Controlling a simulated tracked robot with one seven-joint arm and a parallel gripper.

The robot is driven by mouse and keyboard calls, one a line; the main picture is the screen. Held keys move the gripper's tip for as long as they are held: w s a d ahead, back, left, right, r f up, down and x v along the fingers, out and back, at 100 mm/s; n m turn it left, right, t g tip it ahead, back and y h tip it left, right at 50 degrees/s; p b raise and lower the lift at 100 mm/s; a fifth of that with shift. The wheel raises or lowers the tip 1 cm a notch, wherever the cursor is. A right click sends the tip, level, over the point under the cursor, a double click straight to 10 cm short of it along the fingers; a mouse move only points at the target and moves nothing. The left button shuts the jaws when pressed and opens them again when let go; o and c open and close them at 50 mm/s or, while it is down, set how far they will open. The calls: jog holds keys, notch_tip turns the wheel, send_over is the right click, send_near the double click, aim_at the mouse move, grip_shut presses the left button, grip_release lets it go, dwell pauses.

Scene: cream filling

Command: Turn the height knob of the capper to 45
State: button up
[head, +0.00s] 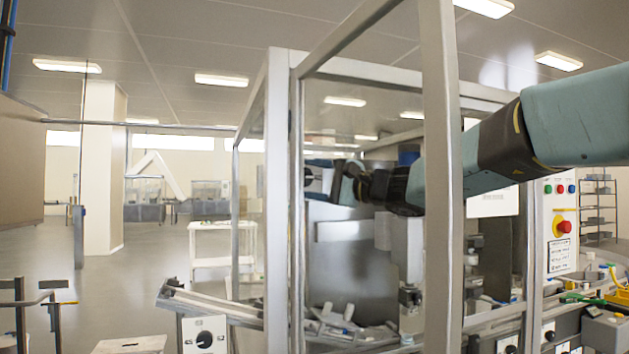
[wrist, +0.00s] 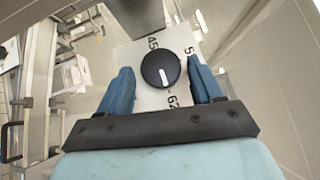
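In the wrist view the height knob (wrist: 160,69) is a round black dial with a white pointer line, on a white plate (wrist: 130,54) with printed numbers. The pointer points down in the picture, near the 62 mark; the 45 is at the upper left of the knob, on the far side from the pointer. My gripper (wrist: 160,72) is open, one blue finger on each side of the knob, with visible gaps between fingers and knob.
The capper's metal posts (head: 440,180) and clear panels surround my arm. Another black dial on a white plate (head: 192,332) is low at the front. A control panel (head: 560,225) with a red stop button stands right. A white table (head: 222,228) stands behind left.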

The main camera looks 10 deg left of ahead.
jog(key=c, duration=0.8)
jog(key=shift+c, duration=0.2)
jog(key=shift+n+h, duration=0.3)
jog(key=n+h, duration=0.2)
jog(key=r+n+h, duration=0.1)
jog(key=n+h, duration=0.1)
jog(key=h, duration=0.1)
jog(key=shift+a+n+g, duration=0.1)
jog(key=shift+n+g, duration=0.2)
jog(key=shift+g, duration=0.1)
jog(key=h, duration=0.1)
jog(key=n+h, duration=0.1)
jog(key=n+t+h, duration=0.1)
jog(key=shift+s+a+r, duration=0.2)
jog(key=shift+a+r, duration=0.05)
jog(key=shift+r, duration=0.05)
jog(key=shift+s+a+r+n+t+h, duration=0.1)
jog(key=shift+n+t+h, duration=0.35)
jog(key=shift+h, duration=0.45)
jog(key=shift+s+a+n+t+h, duration=0.1)
jog(key=shift+n+t+h, duration=0.15)
jog(key=shift+n+h, duration=0.55)
